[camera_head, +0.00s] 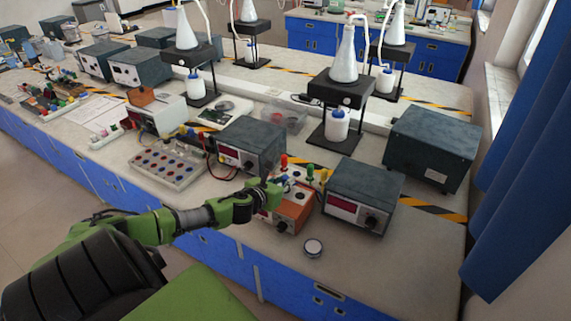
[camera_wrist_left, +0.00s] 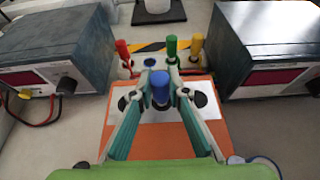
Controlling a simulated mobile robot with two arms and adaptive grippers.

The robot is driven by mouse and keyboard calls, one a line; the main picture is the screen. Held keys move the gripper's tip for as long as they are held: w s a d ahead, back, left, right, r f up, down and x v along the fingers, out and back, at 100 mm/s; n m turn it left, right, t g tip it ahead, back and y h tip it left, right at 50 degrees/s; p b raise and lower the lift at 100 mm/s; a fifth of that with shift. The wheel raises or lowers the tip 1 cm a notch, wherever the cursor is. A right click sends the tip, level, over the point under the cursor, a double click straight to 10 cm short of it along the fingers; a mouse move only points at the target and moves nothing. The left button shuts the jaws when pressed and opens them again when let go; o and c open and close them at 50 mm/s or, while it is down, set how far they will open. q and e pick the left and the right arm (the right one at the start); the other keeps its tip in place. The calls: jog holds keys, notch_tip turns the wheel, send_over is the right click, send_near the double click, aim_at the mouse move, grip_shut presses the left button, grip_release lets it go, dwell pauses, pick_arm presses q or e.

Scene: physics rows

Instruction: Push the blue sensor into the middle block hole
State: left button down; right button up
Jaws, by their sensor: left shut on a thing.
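My left gripper (camera_head: 276,190) is shut on the blue sensor (camera_wrist_left: 160,88), which shows upright between the fingertips in the left wrist view. The orange block (camera_head: 293,211) lies under and beside the gripper; its orange top also shows in the left wrist view (camera_wrist_left: 158,141). A pale plate on the block has a dark hole on the left (camera_wrist_left: 126,101) and one on the right (camera_wrist_left: 200,98). The sensor appears between these two and covers the middle hole from view. I cannot tell whether its lower end is in the hole. My right gripper is not in view.
Red (camera_wrist_left: 122,48), green (camera_wrist_left: 171,46) and yellow (camera_wrist_left: 196,45) sensors stand in a pale holder behind the block. Dark instrument boxes flank it at left (camera_head: 250,142) and right (camera_head: 362,194).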

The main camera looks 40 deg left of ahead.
pick_arm(q)
jog(key=c, duration=1.5)
grip_release()
jog(key=shift+f, duration=0.1)
jog(key=shift+o, duration=0.2)
jog(key=shift+r+p, duration=3.35)
jog(key=shift+p, duration=0.05)
jog(key=shift+f, duration=0.1)
